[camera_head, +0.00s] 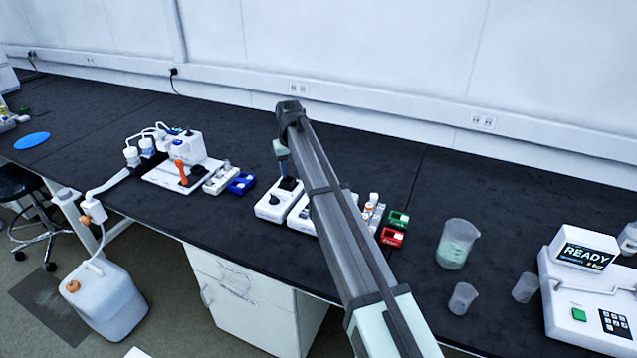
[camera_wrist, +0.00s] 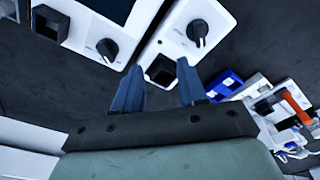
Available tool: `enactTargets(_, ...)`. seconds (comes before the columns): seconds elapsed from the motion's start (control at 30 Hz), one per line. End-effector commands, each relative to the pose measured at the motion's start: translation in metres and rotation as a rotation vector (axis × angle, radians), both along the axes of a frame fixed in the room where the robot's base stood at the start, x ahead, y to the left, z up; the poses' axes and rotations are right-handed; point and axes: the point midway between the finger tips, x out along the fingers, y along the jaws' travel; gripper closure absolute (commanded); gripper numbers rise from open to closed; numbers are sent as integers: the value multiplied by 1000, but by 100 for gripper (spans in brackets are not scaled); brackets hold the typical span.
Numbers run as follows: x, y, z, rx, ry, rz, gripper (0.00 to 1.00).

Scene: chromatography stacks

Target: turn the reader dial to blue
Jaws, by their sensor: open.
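Two white units with black dials lie beyond my fingertips in the wrist view. One dial (camera_wrist: 197,32) is on the right-hand unit, above a black square socket (camera_wrist: 162,71). The other dial (camera_wrist: 108,49) is on the left-hand unit, beside a dark screen (camera_wrist: 108,8). I cannot tell which is the reader dial, and no blue mark shows by either. My gripper (camera_wrist: 160,84) is open and empty, its fingers apart and clear of both dials. In the head view, my gripper (camera_head: 284,172) hangs over the left white unit (camera_head: 270,208); my arm partly hides the other unit (camera_head: 300,214).
A blue tray (camera_head: 241,183) and a white apparatus with an orange handle (camera_head: 181,172) stand to the left. Green and red trays (camera_head: 393,237) lie right of my arm. A beaker (camera_head: 457,243) and a READY device (camera_head: 590,290) stand farther right.

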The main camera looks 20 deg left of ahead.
Motion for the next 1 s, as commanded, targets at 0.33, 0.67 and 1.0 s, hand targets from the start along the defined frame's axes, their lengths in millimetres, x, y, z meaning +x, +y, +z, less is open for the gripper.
enactTargets(0.33,74,-59,52,-71,75,96,58)
enactTargets(0.67,74,-63,19,-75,82,101,58)
enactTargets(1.0,74,-62,-41,-75,80,100,58)
